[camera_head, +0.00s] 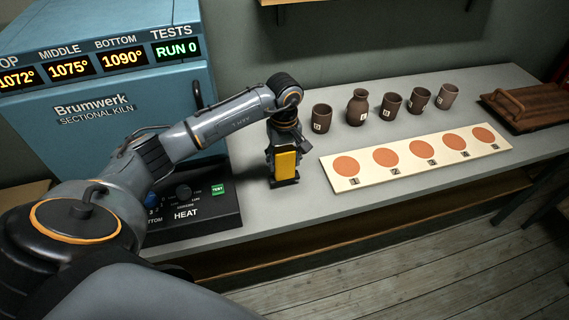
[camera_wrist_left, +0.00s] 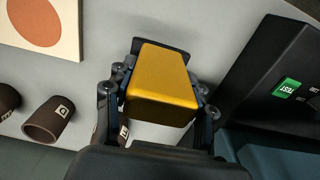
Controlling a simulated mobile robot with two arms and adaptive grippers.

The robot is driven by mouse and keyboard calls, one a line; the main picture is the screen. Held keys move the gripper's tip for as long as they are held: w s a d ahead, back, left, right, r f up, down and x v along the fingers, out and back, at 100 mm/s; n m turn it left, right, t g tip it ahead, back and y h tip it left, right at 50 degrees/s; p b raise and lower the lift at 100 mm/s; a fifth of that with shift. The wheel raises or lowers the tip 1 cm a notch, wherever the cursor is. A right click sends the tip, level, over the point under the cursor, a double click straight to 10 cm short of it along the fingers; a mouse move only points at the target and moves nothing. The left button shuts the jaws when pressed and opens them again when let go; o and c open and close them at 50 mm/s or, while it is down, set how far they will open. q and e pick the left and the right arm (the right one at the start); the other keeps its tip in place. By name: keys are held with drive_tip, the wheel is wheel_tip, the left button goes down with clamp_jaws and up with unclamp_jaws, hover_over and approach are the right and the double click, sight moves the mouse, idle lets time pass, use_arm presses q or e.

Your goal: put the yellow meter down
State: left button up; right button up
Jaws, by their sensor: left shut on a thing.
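The yellow meter (camera_head: 286,165) is a yellow block with dark ends, upright at the grey bench top, right of the heat control box. My left gripper (camera_head: 283,158) points down and is shut on it. In the left wrist view the yellow meter (camera_wrist_left: 162,85) sits between the two fingers of the left gripper (camera_wrist_left: 160,105). The meter's lower end looks at or very near the bench surface; I cannot tell whether it touches. My right gripper is not in view.
The heat control box (camera_head: 190,205) stands left of the meter, before the blue kiln (camera_head: 110,110). A white board (camera_head: 415,158) with several orange discs lies to the right. Several brown pots (camera_head: 321,118) stand behind it. A brown tray (camera_head: 530,107) sits far right. Bare bench (camera_head: 270,212) lies in front.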

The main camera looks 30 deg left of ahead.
sight(284, 167)
use_arm(q)
wheel_tip(284, 167, down, 2)
drive_tip(key=shift+f+p, duration=0.1)
drive_tip(key=shift+p, duration=0.5)
drive_tip(key=shift+f, duration=0.3)
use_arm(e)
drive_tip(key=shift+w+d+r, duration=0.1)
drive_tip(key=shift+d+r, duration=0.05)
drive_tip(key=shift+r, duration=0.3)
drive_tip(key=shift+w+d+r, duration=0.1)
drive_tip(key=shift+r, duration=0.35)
use_arm(q)
drive_tip(key=shift+f, duration=0.1)
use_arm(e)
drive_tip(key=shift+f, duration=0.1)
use_arm(q)
drive_tip(key=shift+f+b, duration=0.1)
drive_tip(key=shift+b, duration=0.2)
drive_tip(key=o, duration=1)
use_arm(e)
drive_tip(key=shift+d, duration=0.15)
